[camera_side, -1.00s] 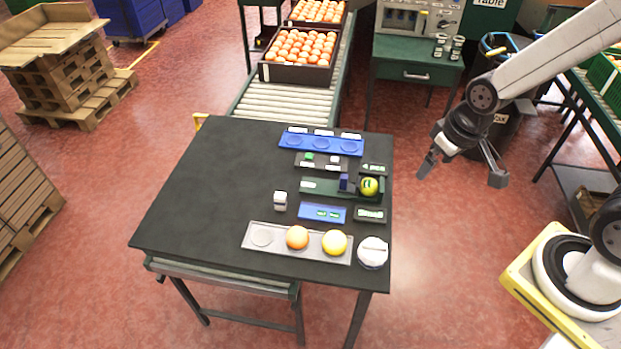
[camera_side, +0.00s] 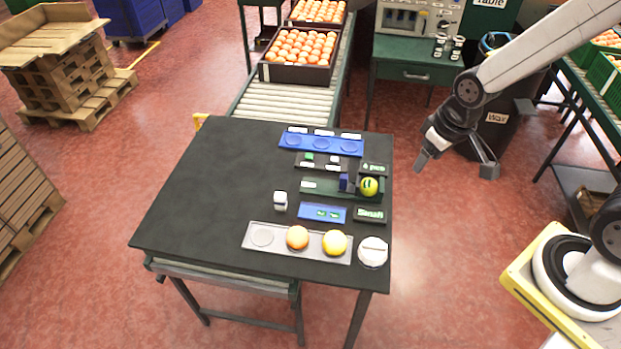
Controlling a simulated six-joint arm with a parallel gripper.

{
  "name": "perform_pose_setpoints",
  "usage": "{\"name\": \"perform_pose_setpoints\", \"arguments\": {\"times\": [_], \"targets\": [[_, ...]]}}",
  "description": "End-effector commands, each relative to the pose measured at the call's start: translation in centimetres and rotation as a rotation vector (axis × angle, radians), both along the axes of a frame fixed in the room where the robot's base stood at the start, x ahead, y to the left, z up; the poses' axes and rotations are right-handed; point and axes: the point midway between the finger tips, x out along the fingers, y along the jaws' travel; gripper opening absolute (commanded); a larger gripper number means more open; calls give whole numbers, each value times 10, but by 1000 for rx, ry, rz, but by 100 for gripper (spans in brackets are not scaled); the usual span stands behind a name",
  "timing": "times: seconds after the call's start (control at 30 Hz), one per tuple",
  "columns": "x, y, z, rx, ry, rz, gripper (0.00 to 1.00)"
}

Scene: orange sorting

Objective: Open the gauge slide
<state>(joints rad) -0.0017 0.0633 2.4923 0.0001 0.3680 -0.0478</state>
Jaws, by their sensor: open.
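The gauge (camera_side: 318,186) is a dark green track on the right part of the black table. A small dark blue block (camera_side: 344,182), which looks like its slide, stands on the track. A yellow-green fruit (camera_side: 369,187) sits at the track's right end, just right of the block. A small gap or contact between block and fruit is too small to tell. My gripper (camera_side: 455,168) is open and empty, in the air to the right of the table, with its two fingers spread and pointing down. It touches nothing.
A blue tray with round recesses (camera_side: 350,148) lies behind the gauge. A grey tray (camera_side: 272,248) holds an orange (camera_side: 297,237) and a yellow fruit (camera_side: 335,242). A white round item (camera_side: 373,251) and white cube (camera_side: 280,200) stand nearby. The table's left half (camera_side: 200,190) is clear.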

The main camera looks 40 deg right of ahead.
Motion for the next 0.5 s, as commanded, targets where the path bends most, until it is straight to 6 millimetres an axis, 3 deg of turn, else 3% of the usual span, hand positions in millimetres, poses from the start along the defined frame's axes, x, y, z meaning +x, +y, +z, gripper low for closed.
{"name": "perform_pose_setpoints", "arguments": {"times": [0.5], "targets": [[102,5,-38,-48,87,279,68]]}}
